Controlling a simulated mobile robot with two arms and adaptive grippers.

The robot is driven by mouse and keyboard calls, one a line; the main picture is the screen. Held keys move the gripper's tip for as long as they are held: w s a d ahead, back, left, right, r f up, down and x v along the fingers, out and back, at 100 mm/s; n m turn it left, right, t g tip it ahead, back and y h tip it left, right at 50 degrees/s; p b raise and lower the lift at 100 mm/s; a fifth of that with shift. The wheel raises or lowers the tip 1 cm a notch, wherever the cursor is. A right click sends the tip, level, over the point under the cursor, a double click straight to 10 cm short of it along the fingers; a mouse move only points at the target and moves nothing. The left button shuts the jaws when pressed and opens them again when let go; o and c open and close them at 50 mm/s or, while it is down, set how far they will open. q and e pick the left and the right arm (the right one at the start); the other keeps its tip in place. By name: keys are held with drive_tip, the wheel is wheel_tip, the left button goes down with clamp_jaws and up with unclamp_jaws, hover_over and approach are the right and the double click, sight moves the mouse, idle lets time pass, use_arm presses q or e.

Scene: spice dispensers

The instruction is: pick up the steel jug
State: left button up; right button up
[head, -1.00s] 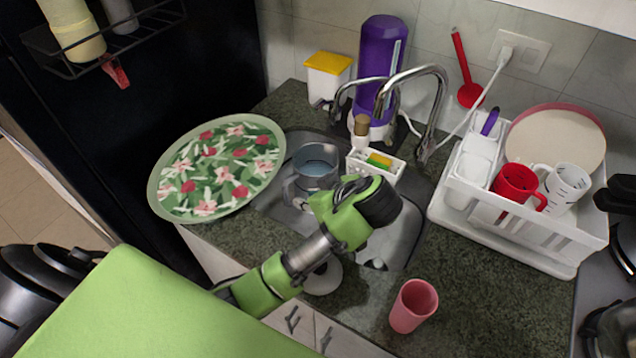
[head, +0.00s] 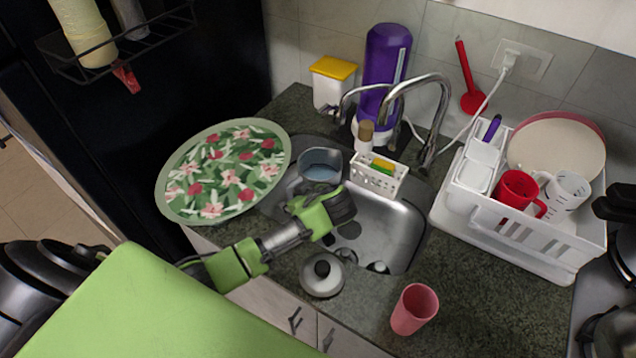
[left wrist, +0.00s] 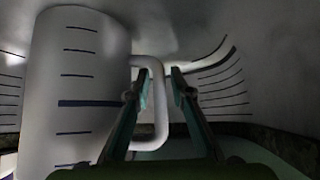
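The steel jug (head: 320,164) stands in the left part of the sink, its open top showing a bluish inside. In the left wrist view the jug (left wrist: 78,85) is a large grey cylinder with dark measuring marks, upright, with its handle (left wrist: 160,115) on the right side. My left gripper (left wrist: 155,92) is open, with one finger on each side of the handle and gaps visible. In the head view my left gripper (head: 338,205) is just in front of the jug and hides its lower part; its fingertips are hidden there. My right gripper is not in view.
A floral plate (head: 222,170) lies left of the sink. A sponge caddy (head: 379,177) and the faucet (head: 432,125) stand behind it. A lid (head: 322,274) and a pink cup (head: 414,308) are on the front counter. A white dish rack (head: 520,225) stands right.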

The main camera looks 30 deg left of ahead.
use_arm(q)
drive_tip(key=shift+f, duration=0.2)
clamp_jaws()
drive_tip(key=shift+w+a+r, duration=0.1)
drive_tip(key=shift+w+r, duration=0.1)
drive_tip(key=shift+r, duration=0.1)
